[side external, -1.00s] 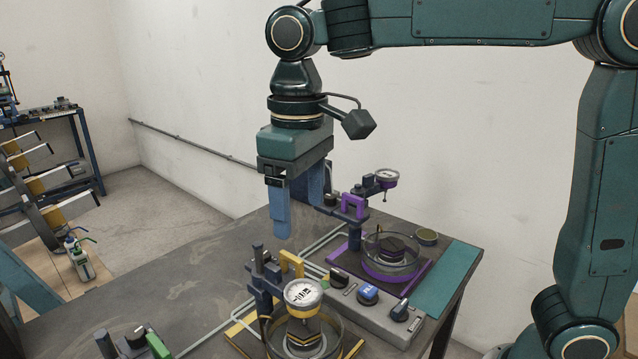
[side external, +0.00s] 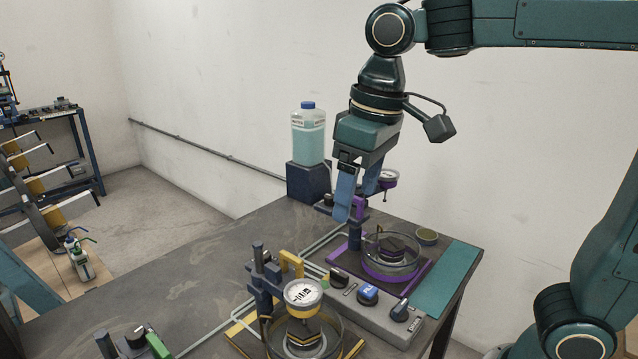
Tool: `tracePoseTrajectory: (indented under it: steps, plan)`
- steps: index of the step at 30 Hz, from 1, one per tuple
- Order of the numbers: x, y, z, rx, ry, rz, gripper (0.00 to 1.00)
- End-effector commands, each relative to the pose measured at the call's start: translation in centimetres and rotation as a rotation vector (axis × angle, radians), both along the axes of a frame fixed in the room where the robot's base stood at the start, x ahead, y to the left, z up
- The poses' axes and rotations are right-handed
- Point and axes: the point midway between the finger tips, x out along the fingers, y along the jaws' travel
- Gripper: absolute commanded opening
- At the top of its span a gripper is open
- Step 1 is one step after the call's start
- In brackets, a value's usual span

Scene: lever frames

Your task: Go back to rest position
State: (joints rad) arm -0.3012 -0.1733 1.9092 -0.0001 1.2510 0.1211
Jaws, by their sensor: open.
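My gripper (side external: 358,203) has blue fingers and points down, slightly tilted.
A yellow-marked lever frame (side external: 265,285) with a dial (side external: 303,293) stands at the front. A grey control box (side external: 375,306) with knobs lies between the frames. A bottle of pale liquid (side external: 308,135) stands on a dark block (side external: 308,181) at the back. The table's left part is mostly clear.

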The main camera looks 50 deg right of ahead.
Motion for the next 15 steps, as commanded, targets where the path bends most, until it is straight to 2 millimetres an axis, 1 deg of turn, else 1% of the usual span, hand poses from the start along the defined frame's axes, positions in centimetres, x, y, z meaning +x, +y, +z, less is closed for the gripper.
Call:
tracePoseTrajectory:
  steps: [1, 6, 11, 15]
  plan:
    - [-0.9, -1.0, -0.1, 0.005, -0.022, -0.014, 0.75]
    - [-3.5, -3.6, -0.8, 0.018, -0.096, -0.055, 0.75]
    - [-5.9, -5.6, -1.9, 0.024, -0.166, -0.094, 0.75]
    - [-8.1, -7.1, -3.1, 0.024, -0.228, -0.126, 0.75]
